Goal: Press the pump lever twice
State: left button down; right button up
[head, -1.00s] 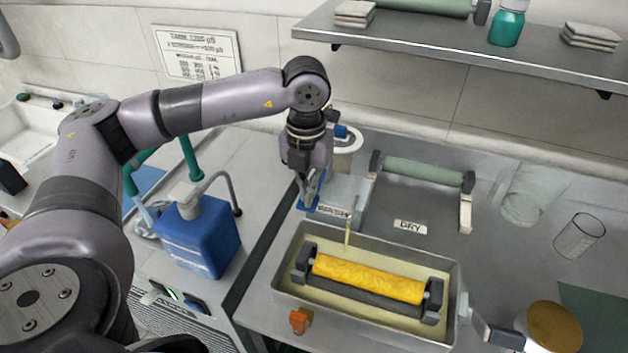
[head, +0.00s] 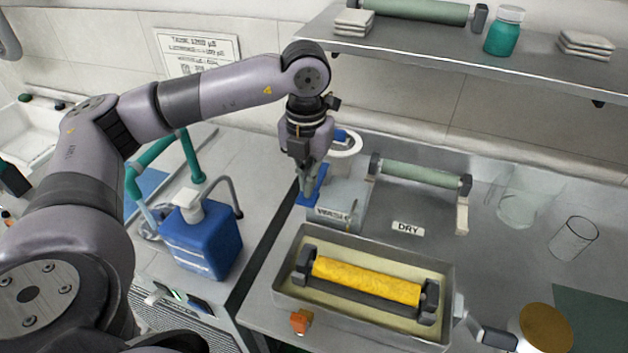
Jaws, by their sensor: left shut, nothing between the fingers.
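The pump is a grey box (head: 345,203) with a dark-lettered label, standing behind the tray. Its blue lever (head: 308,199) shows at the box's left side, partly hidden by my gripper. My left gripper (head: 310,192) points down over the lever, fingers shut and empty. It is at or just above the blue paddle; I cannot tell whether they touch. A tray (head: 450,285) in front of the pump holds pale liquid and a yellow-coated roller (head: 368,281). My right gripper is not in view.
A green roller on a stand (head: 420,175) sits behind a "DRY" label (head: 408,228). A blue jug (head: 203,240) stands at the left. A shelf (head: 460,55) overhangs the back.

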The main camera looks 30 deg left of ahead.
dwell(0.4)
pick_arm(q)
notch_tip(320, 180, up, 6)
jog(key=p, duration=0.3)
dwell(0.3)
jog(key=shift+f, duration=0.1)
dwell(0.4)
